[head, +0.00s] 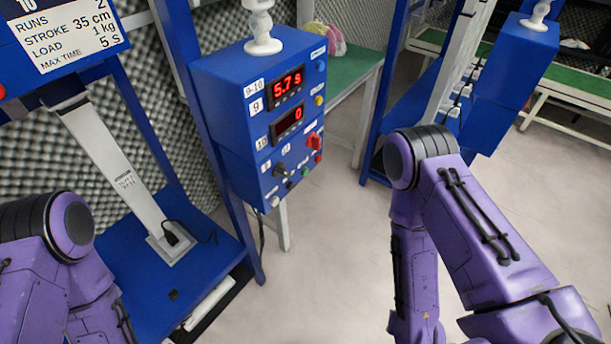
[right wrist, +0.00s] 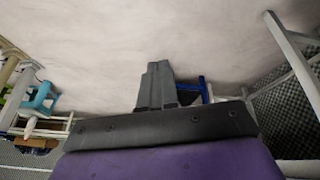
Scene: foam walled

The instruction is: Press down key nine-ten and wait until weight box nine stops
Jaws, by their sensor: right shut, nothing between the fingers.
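A blue control box (head: 262,110) on a blue upright carries the label 9-10 (head: 254,88). Its upper red display (head: 287,87), beside label 9, reads 5.7 s. Its lower display (head: 288,120), beside label 10, reads 0. A dark key or switch (head: 280,170) sits low on the panel; its lettering is too small to read. I cannot make out weight box nine. My right gripper (right wrist: 155,85) shows in the right wrist view, shut and empty, over open floor. It is outside the head view, and my left gripper is in neither view.
The panel also has a red knob (head: 314,141), a yellow button (head: 319,100) and other small controls. A blue rig with a sloping grey column (head: 115,165) stands left. Another blue rig (head: 480,100) stands right. A green-topped table (head: 355,82) is behind. Pale floor (head: 335,240) between is clear.

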